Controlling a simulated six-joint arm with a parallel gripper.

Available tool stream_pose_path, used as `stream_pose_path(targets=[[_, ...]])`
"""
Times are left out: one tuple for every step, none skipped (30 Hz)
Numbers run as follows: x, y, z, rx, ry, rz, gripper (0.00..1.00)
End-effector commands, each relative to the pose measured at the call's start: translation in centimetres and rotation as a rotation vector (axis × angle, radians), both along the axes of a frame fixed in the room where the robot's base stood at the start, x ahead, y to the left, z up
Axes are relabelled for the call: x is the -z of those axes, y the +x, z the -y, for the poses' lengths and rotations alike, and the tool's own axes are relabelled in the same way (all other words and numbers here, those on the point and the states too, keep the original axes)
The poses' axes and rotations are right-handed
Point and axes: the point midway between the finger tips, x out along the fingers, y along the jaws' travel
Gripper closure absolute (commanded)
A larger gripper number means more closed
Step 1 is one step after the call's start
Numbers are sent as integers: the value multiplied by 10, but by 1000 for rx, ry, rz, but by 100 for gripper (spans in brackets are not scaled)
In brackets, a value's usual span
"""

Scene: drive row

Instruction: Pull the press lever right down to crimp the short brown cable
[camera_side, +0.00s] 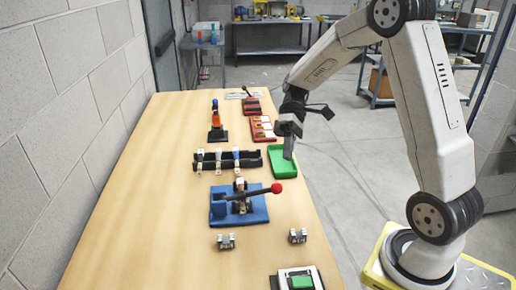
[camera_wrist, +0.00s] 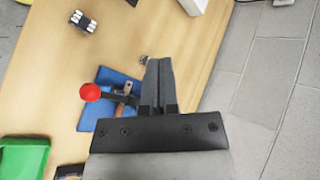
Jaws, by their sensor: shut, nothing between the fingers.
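The press is a blue base (camera_side: 222,212) with a dark mechanism on the near-middle of the bench. Its lever (camera_side: 255,191) reaches right, close to level and slightly raised, ending in a red ball (camera_side: 276,188). In the wrist view the red ball (camera_wrist: 90,92) is left of my fingers, and the blue base (camera_wrist: 97,113) is partly hidden behind them. My gripper (camera_side: 288,156) is shut and empty, pointing down over the green tray, beyond the press and apart from the lever. A small brown part (camera_wrist: 121,110) shows at the press; I cannot tell if it is the cable.
The green tray (camera_side: 283,172) lies beyond the red ball. A black rack (camera_side: 250,160) with several clips stands behind the press. Small metal blocks (camera_side: 226,241) (camera_side: 298,236) sit in front. A green-topped fixture (camera_side: 297,281) is at the near edge. Bare bench lies left of the press.

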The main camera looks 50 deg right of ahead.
Motion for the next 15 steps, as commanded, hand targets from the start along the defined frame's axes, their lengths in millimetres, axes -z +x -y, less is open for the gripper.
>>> stream_pose_path(targets=[[1, 1, -4, -103, -18, 52, 100], [1, 2, -5, -165, -26, 85, 100], [2, 3, -6, -246, -38, 125, 100], [2, 3, -7, -309, -44, 155, 100], [2, 4, -8, -372, -49, 184, 100], [2, 6, -9, -457, -56, 221, 100], [2, 7, -10, -522, -60, 247, 100], [2, 9, -11, -587, -63, 274, 100], [2, 11, -12, -675, -66, 306, 100], [1, 13, -12, -741, -67, 330, 100], [1, 15, -13, -808, -68, 353, 100], [0, 17, -14, -898, -68, 382, 100], [-1, 20, -15, -965, -66, 402, 100], [-2, 22, -16, -1034, -64, 421, 100], [-4, 26, -17, -1125, -61, 446, 100]])
